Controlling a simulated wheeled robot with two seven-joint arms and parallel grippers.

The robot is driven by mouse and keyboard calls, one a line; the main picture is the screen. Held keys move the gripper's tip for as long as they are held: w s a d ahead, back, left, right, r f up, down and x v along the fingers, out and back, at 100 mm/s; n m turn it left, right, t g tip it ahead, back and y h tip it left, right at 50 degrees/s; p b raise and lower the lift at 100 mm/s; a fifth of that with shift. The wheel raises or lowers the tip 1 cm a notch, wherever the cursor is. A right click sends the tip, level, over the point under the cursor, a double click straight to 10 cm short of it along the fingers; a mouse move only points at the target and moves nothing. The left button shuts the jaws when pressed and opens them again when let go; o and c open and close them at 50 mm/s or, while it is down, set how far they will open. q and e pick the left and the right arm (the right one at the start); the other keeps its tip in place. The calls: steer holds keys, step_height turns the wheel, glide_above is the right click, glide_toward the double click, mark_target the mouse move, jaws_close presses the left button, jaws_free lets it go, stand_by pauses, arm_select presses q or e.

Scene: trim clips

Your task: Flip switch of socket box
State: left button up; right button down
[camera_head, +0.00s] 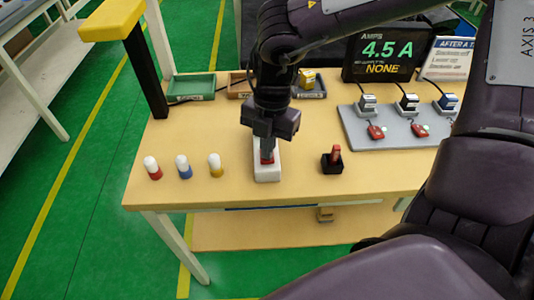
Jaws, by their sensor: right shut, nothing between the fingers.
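The white socket box (267,173) lies on the wooden table near its front edge. A small red part, which looks like its switch (262,159), shows in part just below my fingertips. My right gripper (268,153) points straight down over the box, shut and empty. Its fingertips are at or very near the red part; I cannot tell whether they touch. The gripper hides the back of the box and much of the red part. My left gripper is not in view.
Three white-capped bottles (184,167) stand left of the box. A black holder with a red piece (331,160) stands to its right. A grey board (388,128) with plugs, a display (385,50) and small trays (192,87) are behind. A yellow-topped post (112,19) rises at left.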

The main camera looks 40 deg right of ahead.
steer(key=shift+s+f, duration=0.1)
steer(key=shift+f, duration=0.15)
steer(key=shift+r, duration=0.2)
steer(key=shift+r+p, duration=0.45)
steer(key=shift+r, duration=0.4)
steer(key=shift+r+p, duration=1.4)
steer(key=shift+r, duration=1.1)
